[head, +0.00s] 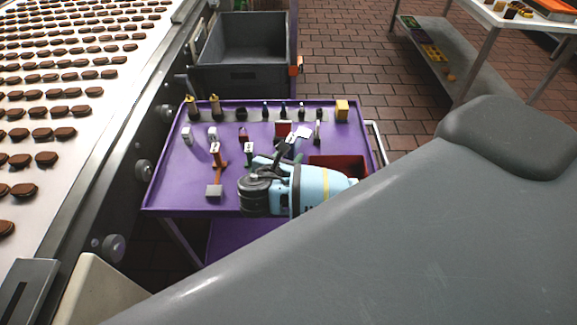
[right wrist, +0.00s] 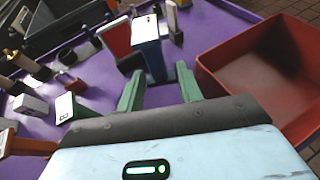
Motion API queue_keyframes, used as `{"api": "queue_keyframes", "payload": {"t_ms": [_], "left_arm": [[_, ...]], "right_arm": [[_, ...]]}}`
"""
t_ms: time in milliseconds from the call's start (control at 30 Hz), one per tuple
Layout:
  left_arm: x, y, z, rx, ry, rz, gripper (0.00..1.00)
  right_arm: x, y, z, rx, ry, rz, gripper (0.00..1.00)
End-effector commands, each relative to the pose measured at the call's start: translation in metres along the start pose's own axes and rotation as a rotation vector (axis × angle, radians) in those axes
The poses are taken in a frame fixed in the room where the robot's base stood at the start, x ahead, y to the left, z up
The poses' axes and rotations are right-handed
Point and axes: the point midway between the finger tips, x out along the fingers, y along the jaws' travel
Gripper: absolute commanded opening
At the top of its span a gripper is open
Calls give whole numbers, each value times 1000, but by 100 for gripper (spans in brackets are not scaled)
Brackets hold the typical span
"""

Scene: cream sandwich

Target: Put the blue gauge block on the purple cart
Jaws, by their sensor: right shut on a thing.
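The purple cart (head: 165,185) stands in the middle of the head view, its top holding several small items. My right gripper (right wrist: 160,72) has green fingers and is shut on the blue gauge block (right wrist: 153,58), a slim upright block with a white top. I cannot tell whether the block touches the cart top. My left gripper is not in view.
A red bin (head: 345,163) sits on the cart, right of my gripper; its wall is close in the right wrist view (right wrist: 235,100). Several small tools and blocks line the cart's back. A grey crate (head: 245,75) stands behind, and a conveyor (head: 100,110) runs along the left.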

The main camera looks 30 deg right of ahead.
Motion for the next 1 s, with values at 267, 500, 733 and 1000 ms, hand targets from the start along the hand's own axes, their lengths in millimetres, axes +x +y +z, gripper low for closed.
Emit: {"api": "queue_keyframes", "payload": {"t_ms": [267, 500, 733, 1000], "left_arm": [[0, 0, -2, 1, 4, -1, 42], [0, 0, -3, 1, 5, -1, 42], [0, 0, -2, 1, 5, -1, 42], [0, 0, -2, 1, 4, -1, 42]], "right_arm": [[11, 0, -27, -1, -2, -1, 8], [14, 0, -35, 1, -2, 0, 8], [15, 0, -37, 0, -1, 0, 8], [15, 0, -38, 0, 0, 0, 45]]}}
